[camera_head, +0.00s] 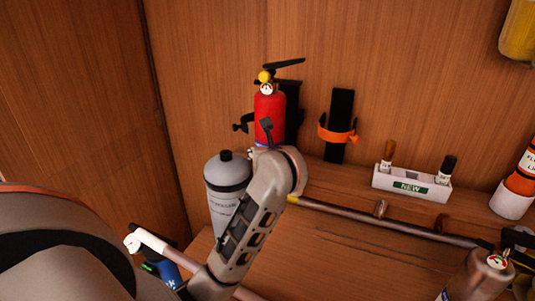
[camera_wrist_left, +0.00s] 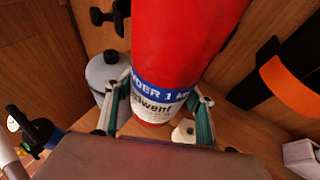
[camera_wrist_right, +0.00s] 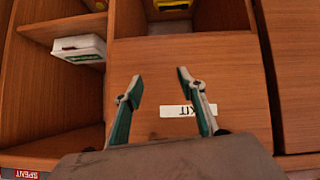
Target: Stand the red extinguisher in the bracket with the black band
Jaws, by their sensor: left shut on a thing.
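The red extinguisher (camera_head: 268,113) stands upright in the head view, in front of the bracket with the black band (camera_head: 292,110) on the wooden wall. I cannot tell whether it sits inside the band. In the left wrist view the extinguisher (camera_wrist_left: 180,50) fills the upper middle, with a blue and white label. My left gripper (camera_wrist_left: 157,110) is shut around its lower body, one finger on each side. Part of the black band (camera_wrist_left: 108,16) shows beside it. My right gripper (camera_wrist_right: 155,85) is open and empty, facing a wooden panel with a KIT label (camera_wrist_right: 188,110).
A bracket with an orange band (camera_head: 338,130) is right of the black one. A grey cylinder (camera_head: 227,180) stands below left. A white tray marked NEW (camera_head: 411,187) holds two markers. A rail (camera_head: 400,227) runs along the front. A white box (camera_wrist_right: 78,48) sits on a shelf.

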